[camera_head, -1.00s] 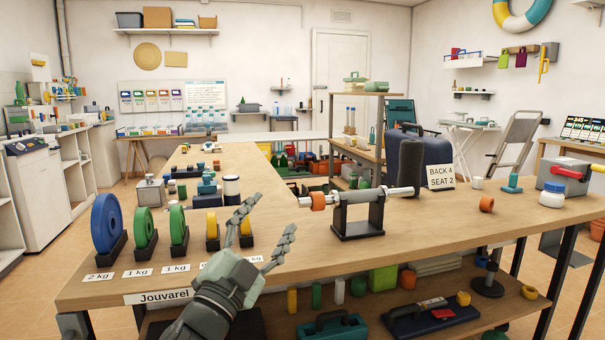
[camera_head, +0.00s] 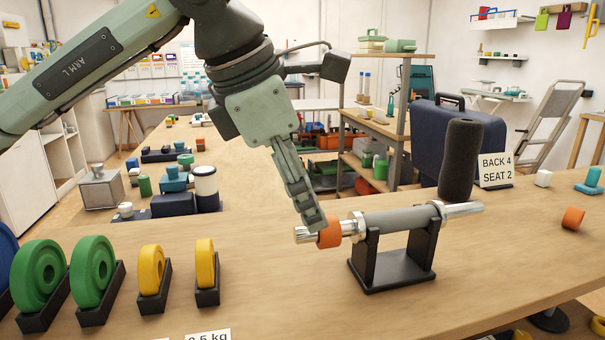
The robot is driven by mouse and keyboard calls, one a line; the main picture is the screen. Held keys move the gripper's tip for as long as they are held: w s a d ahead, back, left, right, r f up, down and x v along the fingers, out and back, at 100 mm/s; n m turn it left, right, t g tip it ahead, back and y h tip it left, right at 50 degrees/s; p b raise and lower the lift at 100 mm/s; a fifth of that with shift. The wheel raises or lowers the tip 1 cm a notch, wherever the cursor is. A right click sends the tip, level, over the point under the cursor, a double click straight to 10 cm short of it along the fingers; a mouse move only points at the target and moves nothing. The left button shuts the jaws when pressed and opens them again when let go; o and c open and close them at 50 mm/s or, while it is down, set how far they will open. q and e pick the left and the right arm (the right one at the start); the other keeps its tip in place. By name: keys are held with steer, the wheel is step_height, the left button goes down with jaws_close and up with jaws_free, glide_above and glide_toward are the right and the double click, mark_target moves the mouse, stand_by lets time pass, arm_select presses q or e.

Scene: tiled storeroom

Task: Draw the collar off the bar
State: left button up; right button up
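The bar (camera_head: 393,220) lies level in a black stand (camera_head: 393,277) on the wooden table. An orange collar (camera_head: 329,236) sits around its silver left end, with a short bare tip of bar to the collar's left. My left gripper (camera_head: 317,224) reaches down from above, its fingertips at the collar's upper side. One finger covers part of the collar and the other is hidden, so I cannot tell whether it is closed on it. My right gripper is not in view. A second orange collar (camera_head: 573,218) lies on the table at the right.
Green and yellow weight discs (camera_head: 92,271) stand in black holders at the front left. A dark upright roller (camera_head: 460,160), a blue case (camera_head: 425,135) and a "BACK 4 SEAT 2" sign (camera_head: 495,170) stand behind the bar's right end. Table left of the bar tip is clear.

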mark_target(296, 230)
arm_select(q)
steer(key=x, duration=0.6)
steer(key=shift+w+a, duration=0.15)
steer(key=shift+a, duration=0.05)
steer(key=shift+x, duration=0.8)
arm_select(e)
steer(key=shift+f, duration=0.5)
arm_select(q)
steer(key=shift+c, duration=0.4)
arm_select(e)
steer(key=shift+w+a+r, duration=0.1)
